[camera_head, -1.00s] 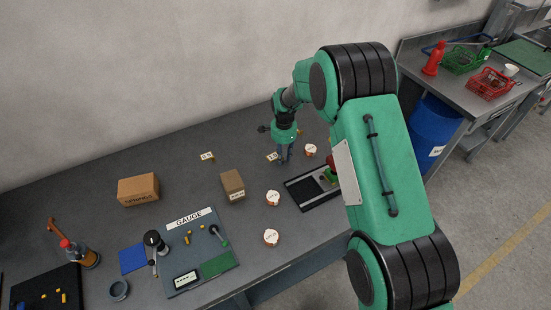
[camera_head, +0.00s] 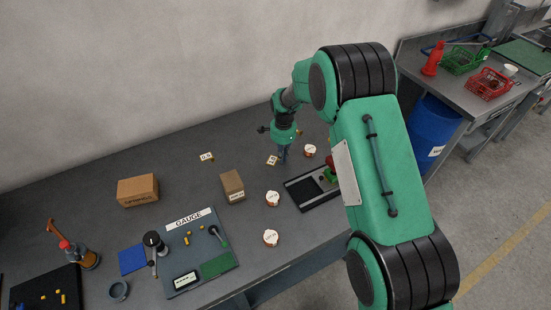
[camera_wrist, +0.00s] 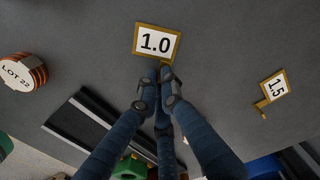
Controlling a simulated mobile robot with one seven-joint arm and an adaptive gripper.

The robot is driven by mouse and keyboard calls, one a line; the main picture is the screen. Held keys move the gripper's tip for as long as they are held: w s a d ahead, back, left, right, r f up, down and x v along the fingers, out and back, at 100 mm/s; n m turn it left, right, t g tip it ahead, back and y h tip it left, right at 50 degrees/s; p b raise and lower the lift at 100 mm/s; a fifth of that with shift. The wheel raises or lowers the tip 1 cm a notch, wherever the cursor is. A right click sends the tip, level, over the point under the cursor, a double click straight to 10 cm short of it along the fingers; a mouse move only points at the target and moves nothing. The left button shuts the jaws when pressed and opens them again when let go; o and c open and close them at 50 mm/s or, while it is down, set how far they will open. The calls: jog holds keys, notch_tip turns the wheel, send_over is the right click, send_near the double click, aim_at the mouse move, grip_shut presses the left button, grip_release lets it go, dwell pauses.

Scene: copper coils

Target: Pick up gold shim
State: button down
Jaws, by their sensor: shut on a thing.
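A gold-edged white tag marked 1.0 (camera_wrist: 157,43) shows just beyond my fingertips in the wrist view. A small gold piece, likely the shim (camera_wrist: 161,67), joins its lower edge and is mostly hidden between the fingertips. My gripper (camera_wrist: 160,76) is shut on this gold piece. In the head view, my gripper (camera_head: 283,158) points down at the bench, right beside the 1.0 tag (camera_head: 272,160). I cannot tell whether the shim is clear of the bench. Another tag, marked 1.5 (camera_wrist: 274,86), lies to the right with its own gold piece (camera_wrist: 262,105).
Copper coils (camera_head: 273,198) stand nearby, one marked LOT 22 (camera_wrist: 22,72). A dark tray (camera_head: 305,192) lies near the bench's front edge. Another small tag (camera_head: 207,156), a brown block (camera_head: 232,184), a cardboard box (camera_head: 138,190) and the gauge board (camera_head: 190,280) lie left.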

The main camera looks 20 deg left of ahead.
jog(key=shift+r, duration=0.15)
jog(key=shift+r+p, duration=0.3)
jog(key=shift+r, duration=1.15)
jog(key=shift+s+d+r, duration=0.1)
jog(key=shift+s+r, duration=0.1)
jog(key=shift+r, duration=0.1)
jog(key=s+d, duration=0.2)
jog(key=s, duration=0.2)
jog(key=s+d+r+p, duration=0.1)
jog(key=s+d, duration=0.2)
jog(key=s, duration=0.2)
jog(key=s+d, duration=0.2)
jog(key=s, duration=0.2)
jog(key=shift+s+d+r, duration=0.15)
jog(key=shift+s+d, duration=0.15)
jog(key=w+a+m+p, duration=0.1)
jog(key=a+m, duration=0.1)
jog(key=a, duration=0.2)
jog(key=w+a+m+p, duration=0.1)
jog(key=a+m, duration=0.1)
jog(key=a, duration=0.3)
jog(key=w+a+m+p, duration=0.1)
jog(key=a+m+p, duration=0.1)
jog(key=a, duration=0.3)
jog(key=shift+a+r+m, duration=0.15)
jog(key=shift+a+m, duration=0.05)
jog(key=shift+m, duration=0.3)
jog(key=shift+w+a+m, duration=0.1)
jog(key=shift+a+m, duration=0.2)
jog(key=shift+a, duration=0.35)
